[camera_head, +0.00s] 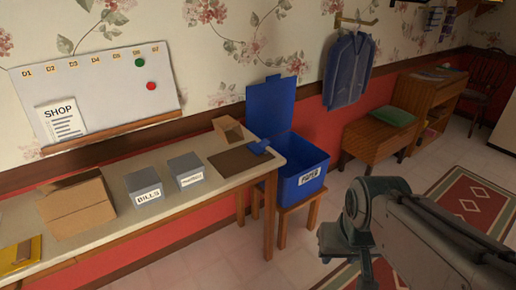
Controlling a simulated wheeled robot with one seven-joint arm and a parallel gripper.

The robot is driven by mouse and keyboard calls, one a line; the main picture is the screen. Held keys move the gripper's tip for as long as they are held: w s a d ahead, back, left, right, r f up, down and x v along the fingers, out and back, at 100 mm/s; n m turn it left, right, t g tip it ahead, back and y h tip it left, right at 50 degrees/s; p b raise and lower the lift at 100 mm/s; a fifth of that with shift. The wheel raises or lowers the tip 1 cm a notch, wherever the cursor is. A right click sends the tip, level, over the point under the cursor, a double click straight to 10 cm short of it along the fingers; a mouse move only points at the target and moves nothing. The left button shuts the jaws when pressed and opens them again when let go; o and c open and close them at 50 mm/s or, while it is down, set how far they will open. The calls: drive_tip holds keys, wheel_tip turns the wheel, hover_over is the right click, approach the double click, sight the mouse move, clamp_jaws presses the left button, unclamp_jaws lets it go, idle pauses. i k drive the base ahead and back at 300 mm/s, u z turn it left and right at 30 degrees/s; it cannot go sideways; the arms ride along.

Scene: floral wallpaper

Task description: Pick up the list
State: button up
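The list is a white sheet headed "SHOP" (61,121) with lines of print below. It is upright against the lower left of the whiteboard (105,88) on the wall, above the long table. My arm shows at the lower right, far from the list, with a bent joint near the red rug.
On the long table (215,170) are a cardboard box (75,205), a box marked "BILLS" (143,188), another grey box (186,170), a brown mat (240,158) and a yellow item (20,255). An open blue bin (300,170) stands on a stool at its right end.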

sight(62, 120)
drive_tip(key=u, duration=1.1)
drive_tip(key=k, duration=0.65)
drive_tip(key=u, duration=0.2)
drive_tip(key=i, duration=0.65)
drive_tip(key=u, duration=1.05)
drive_tip(key=i, duration=1.1)
drive_tip(key=z, duration=0.7)
drive_tip(key=i, duration=0.9)
drive_tip(key=z, duration=1)
